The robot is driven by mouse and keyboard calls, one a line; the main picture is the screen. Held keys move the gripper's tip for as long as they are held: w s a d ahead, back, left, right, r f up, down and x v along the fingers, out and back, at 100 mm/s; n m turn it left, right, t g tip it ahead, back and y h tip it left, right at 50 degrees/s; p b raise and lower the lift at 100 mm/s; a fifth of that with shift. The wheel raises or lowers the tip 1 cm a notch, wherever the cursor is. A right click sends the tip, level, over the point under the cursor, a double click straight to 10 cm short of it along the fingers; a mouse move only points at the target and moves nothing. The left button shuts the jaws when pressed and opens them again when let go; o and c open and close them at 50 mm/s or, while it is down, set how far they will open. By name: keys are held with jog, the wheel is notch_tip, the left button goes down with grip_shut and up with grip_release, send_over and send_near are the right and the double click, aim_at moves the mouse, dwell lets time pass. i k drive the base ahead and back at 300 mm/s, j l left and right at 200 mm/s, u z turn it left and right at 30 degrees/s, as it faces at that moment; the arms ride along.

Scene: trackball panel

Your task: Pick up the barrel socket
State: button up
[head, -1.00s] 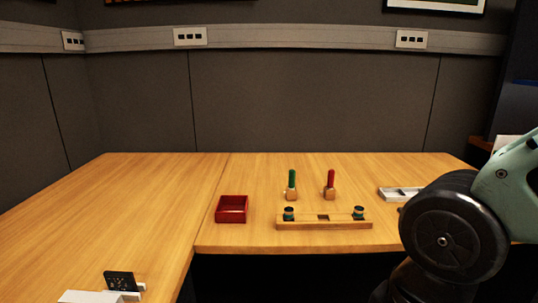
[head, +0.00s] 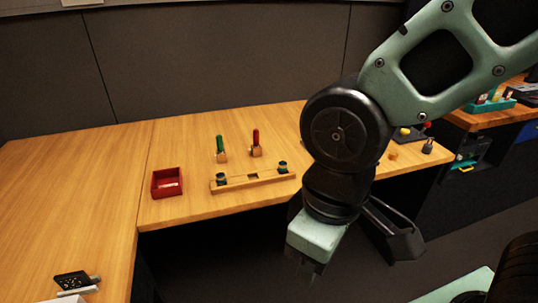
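I cannot tell for sure which thing is the barrel socket. A small dark grey upright piece (head: 428,146) stands near the table's right end. Two dark round pieces with green sides, one at the left (head: 222,179) and one at the right (head: 283,167), sit on a wooden strip (head: 238,184) with a square recess between them. My gripper (head: 308,272) hangs in front of the table's front edge, pointing down, well apart from all of these. Its fingers are small and dark, so their opening is unclear.
A red tray (head: 153,192) with something pale inside stands left of the strip. Green (head: 220,143) and red (head: 256,138) handled tools stand in wooden blocks behind it. A black panel (head: 72,281) is at the lower left. My arm hides part of the table's right side.

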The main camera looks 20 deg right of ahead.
aim_at(282, 165)
jog(key=i+l, duration=0.25)
jog(key=l, duration=0.15)
jog(key=i+l, duration=0.55)
jog(key=l, duration=0.25)
jog(key=i+u, duration=0.05)
